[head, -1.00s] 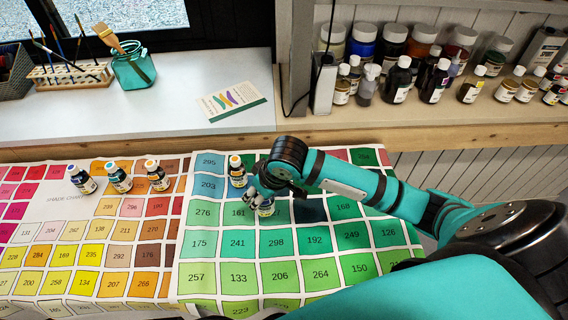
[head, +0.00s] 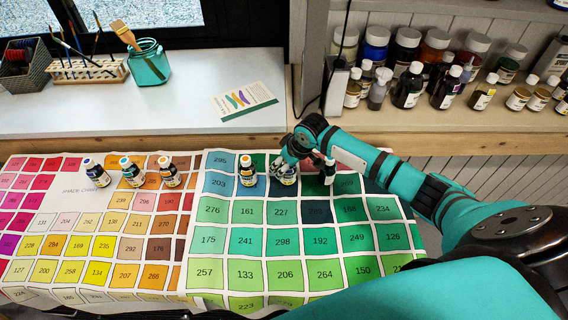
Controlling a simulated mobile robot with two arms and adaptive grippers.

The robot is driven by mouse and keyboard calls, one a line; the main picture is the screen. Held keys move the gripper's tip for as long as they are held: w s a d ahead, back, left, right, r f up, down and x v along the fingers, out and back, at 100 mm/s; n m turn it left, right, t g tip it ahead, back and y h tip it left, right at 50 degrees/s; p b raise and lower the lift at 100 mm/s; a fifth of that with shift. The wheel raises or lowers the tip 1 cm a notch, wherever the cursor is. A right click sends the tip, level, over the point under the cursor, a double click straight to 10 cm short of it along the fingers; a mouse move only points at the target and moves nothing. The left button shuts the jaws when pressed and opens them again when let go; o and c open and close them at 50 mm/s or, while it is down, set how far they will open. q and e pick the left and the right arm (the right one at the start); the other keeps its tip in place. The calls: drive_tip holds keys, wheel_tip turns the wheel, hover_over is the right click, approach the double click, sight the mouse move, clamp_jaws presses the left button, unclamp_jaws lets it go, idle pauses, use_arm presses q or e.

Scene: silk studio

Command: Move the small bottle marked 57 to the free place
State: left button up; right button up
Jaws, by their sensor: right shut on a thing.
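My right gripper (head: 289,172) is shut on a small bottle (head: 288,180) over the back row of the green chart cloth (head: 214,255). The fingers cover most of the bottle, and only part of its pale label and dark body shows. Its number cannot be read, and I cannot tell whether its base touches the cloth. Another small bottle with an orange cap (head: 247,170) stands upright just left of the gripper, near the square 203. My left gripper is not in view.
Three small bottles, one dark-capped (head: 93,171), one blue-capped (head: 132,172) and one orange-capped (head: 169,173), stand on the left chart. A brush rack (head: 85,71) and teal jar (head: 149,63) are behind. A shelf (head: 438,124) with several bottles is at the back right. The front squares are clear.

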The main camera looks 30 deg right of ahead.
drive_tip(key=shift+f, duration=0.1)
drive_tip(key=o, duration=1.3)
drive_tip(key=shift+c, duration=0.2)
drive_tip(key=v, duration=1.2)
